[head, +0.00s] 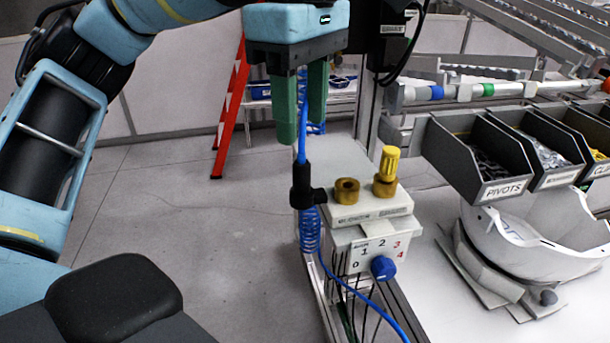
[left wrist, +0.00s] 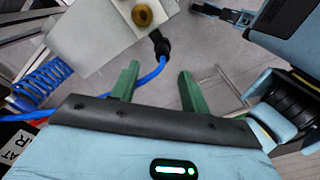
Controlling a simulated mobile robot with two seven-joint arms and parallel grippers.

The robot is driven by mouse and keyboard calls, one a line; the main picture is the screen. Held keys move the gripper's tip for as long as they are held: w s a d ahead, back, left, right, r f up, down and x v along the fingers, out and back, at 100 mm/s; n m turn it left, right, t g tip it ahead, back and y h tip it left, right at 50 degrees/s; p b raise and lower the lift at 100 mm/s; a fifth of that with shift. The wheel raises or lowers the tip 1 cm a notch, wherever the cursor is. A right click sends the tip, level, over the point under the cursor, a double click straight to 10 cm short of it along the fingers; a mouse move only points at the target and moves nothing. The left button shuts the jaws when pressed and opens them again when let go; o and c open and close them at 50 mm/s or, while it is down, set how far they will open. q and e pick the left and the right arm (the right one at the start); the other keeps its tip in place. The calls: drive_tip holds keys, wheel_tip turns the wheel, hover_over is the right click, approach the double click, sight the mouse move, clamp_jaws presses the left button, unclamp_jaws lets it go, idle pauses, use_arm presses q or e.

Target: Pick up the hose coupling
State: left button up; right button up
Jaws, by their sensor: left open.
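The hose coupling (head: 302,186) is a black T-shaped fitting with a blue hose (head: 301,147) rising from its top. It sits at the left side of a pale block with brass fittings, and its side stub points toward the block. It also shows in the left wrist view (left wrist: 161,46), beyond the fingertips, with the blue hose running toward the gripper. My left gripper (head: 302,131) has green fingers pointing down above the coupling. It is open, and the blue hose shows between its fingers in the head view. The fingertips appear apart from the coupling. My right gripper is not seen.
The pale block (head: 372,212) carries a brass socket (head: 346,190) and a brass fitting with a yellow top (head: 389,163). A blue knob (head: 383,267) is below. Grey bins (head: 477,165) and a white helmet shell (head: 545,235) stand right. Open floor lies left.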

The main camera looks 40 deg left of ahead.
sight(301, 162)
use_arm(q)
drive_tip(key=shift+w+f, duration=0.15)
drive_tip(key=shift+f, duration=0.95)
drive_tip(key=f, duration=0.4)
drive_tip(key=shift+s+f, duration=0.1)
drive_tip(key=shift+s, duration=0.25)
drive_tip(key=shift+f, duration=0.4)
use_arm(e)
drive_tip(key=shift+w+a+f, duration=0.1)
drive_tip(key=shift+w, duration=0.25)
